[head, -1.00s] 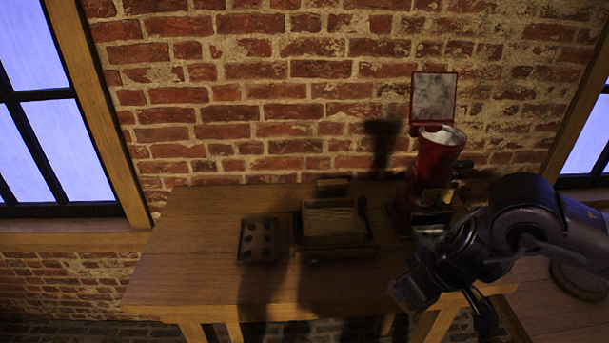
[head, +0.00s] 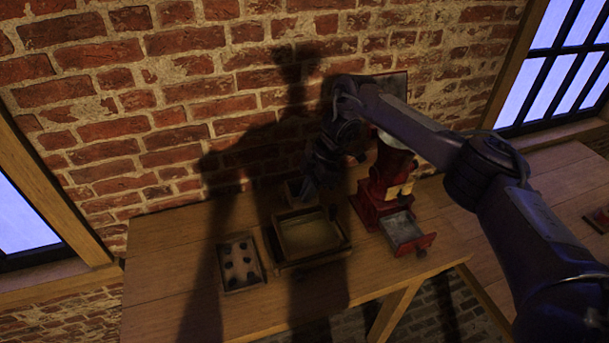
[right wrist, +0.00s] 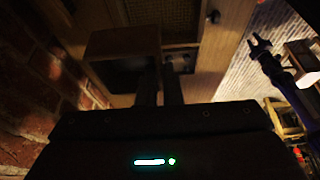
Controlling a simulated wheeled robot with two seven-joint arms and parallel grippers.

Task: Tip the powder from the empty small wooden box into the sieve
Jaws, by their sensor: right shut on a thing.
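The small wooden box (head: 293,189) is just behind the sieve in the head view, partly covered by my gripper. My right gripper (head: 308,190) reaches down over it and is shut on it. The box also shows in the right wrist view (right wrist: 122,42), beside my close-set fingers (right wrist: 161,72). I cannot tell whether it touches the table or whether powder is in it. The sieve (head: 343,250) is a square wooden frame with a pale floor; its mesh shows in the right wrist view (right wrist: 180,10). My left gripper (right wrist: 259,45) is open and empty, away from the box.
A red grinder (head: 386,180) stands right of the sieve, its drawer (head: 406,231) pulled out. A tray (head: 240,263) with several dark lumps lies left of the sieve. The brick wall (head: 170,120) is close behind. The table's front left (head: 170,300) is clear.

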